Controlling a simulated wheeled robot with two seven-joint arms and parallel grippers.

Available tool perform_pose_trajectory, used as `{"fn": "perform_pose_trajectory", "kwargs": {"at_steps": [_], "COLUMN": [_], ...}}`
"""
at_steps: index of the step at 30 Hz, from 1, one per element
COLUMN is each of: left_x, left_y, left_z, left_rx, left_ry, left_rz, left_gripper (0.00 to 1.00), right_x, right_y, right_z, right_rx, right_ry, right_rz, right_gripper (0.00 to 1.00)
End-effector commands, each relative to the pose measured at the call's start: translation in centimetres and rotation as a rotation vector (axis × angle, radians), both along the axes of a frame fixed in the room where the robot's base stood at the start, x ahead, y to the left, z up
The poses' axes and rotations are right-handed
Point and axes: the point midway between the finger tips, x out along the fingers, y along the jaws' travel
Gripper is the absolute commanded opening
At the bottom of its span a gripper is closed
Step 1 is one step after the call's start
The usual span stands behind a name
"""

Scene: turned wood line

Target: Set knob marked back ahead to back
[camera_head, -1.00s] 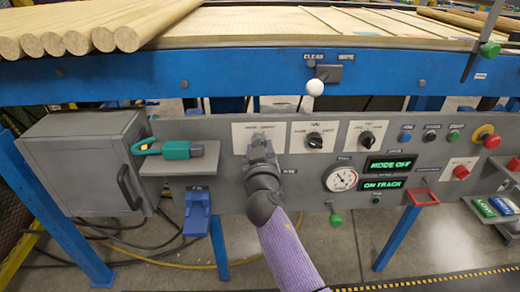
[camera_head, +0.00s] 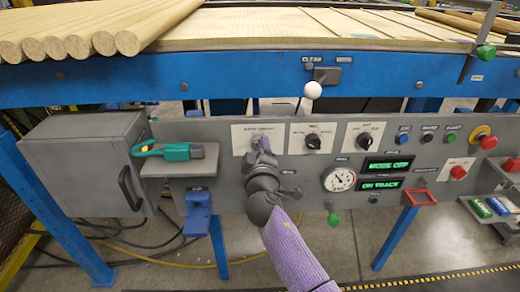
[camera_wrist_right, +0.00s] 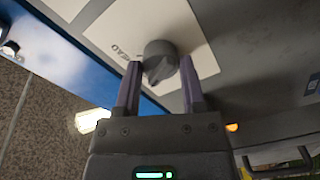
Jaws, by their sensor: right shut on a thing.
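My right gripper (camera_head: 262,146) is at the leftmost pale plate (camera_head: 240,145) on the grey control panel and largely covers the knob there in the head view. In the right wrist view the round dark grey knob (camera_wrist_right: 160,56) sits between the two fingers of my right gripper (camera_wrist_right: 158,78), which are shut on it. Part of a printed word, looking like the end of "ahead", shows beside the knob on the plate. The knob's pointer direction is hard to tell. My left gripper is not in view.
To the right are two more black knobs (camera_head: 313,141) on pale plates, a round gauge (camera_head: 339,179) and green displays reading "MODE OFF" (camera_head: 388,164) and "ON TRACK". A white-tipped lever (camera_head: 312,90) stands just above. A teal tool (camera_head: 176,152) lies on a shelf at left.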

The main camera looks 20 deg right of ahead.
Motion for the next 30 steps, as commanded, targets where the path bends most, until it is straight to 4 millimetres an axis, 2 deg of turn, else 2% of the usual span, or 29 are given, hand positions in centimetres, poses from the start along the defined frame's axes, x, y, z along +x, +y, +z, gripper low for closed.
{"fn": "perform_pose_trajectory", "kwargs": {"at_steps": [10, 25, 26, 30], "left_x": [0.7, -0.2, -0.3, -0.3], "left_y": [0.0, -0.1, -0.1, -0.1], "left_z": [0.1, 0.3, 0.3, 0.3], "left_rx": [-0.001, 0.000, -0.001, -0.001], "left_ry": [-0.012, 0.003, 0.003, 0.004], "left_rz": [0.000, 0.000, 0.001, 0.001], "left_gripper": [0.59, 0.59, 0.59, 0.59], "right_x": [0.0, 0.0, 0.0, 0.0], "right_y": [0.0, 0.0, 0.0, 0.0], "right_z": [0.0, -0.1, -0.1, 0.0], "right_rx": [-0.102, -0.116, -0.116, -0.115], "right_ry": [0.030, 0.035, 0.035, 0.034], "right_rz": [0.000, 0.001, 0.001, 0.000], "right_gripper": [0.00, 0.00, 0.58, 0.87]}}
